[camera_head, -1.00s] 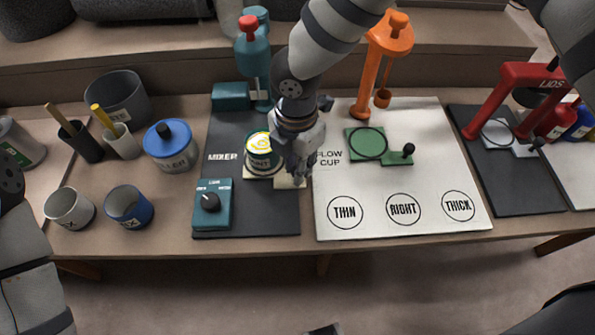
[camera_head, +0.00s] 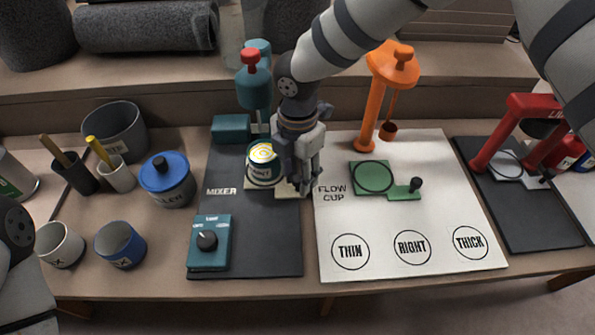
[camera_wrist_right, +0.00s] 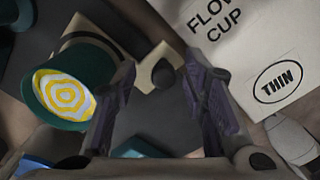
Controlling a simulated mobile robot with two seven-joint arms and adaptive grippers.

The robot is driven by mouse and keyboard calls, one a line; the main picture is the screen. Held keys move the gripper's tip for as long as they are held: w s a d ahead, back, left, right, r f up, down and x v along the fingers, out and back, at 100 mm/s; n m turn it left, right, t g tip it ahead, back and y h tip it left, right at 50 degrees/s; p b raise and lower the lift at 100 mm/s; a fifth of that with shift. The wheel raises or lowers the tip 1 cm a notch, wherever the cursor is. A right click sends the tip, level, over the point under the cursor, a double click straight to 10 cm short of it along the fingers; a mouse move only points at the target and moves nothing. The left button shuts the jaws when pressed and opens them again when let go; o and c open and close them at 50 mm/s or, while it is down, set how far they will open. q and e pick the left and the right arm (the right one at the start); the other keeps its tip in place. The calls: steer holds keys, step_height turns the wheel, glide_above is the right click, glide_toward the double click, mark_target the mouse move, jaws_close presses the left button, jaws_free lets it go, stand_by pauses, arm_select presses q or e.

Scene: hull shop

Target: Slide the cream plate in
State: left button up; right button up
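The cream plate (camera_head: 287,190) lies on the dark mixer board, mostly hidden by my right gripper and the paint tin. The open green paint tin (camera_head: 263,172), with a yellow and white swirl on top, stands at the plate's left; it also shows in the right wrist view (camera_wrist_right: 68,88). My right gripper (camera_head: 304,190) points down over the plate's right part. In the right wrist view its fingers (camera_wrist_right: 160,100) are apart, with a dark round knob (camera_wrist_right: 163,74) beyond and between them; I see no contact. My left gripper is out of view.
The teal mixer head (camera_head: 254,85) stands behind the tin. The teal dial box (camera_head: 209,243) is at the board's front. The white flow cup board (camera_head: 335,215) lies right, with an orange stand (camera_head: 370,110). A blue-lidded can (camera_head: 167,180) and several cups stand left.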

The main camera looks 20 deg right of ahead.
step_height(320, 180, up, 12)
stand_by(0.4)
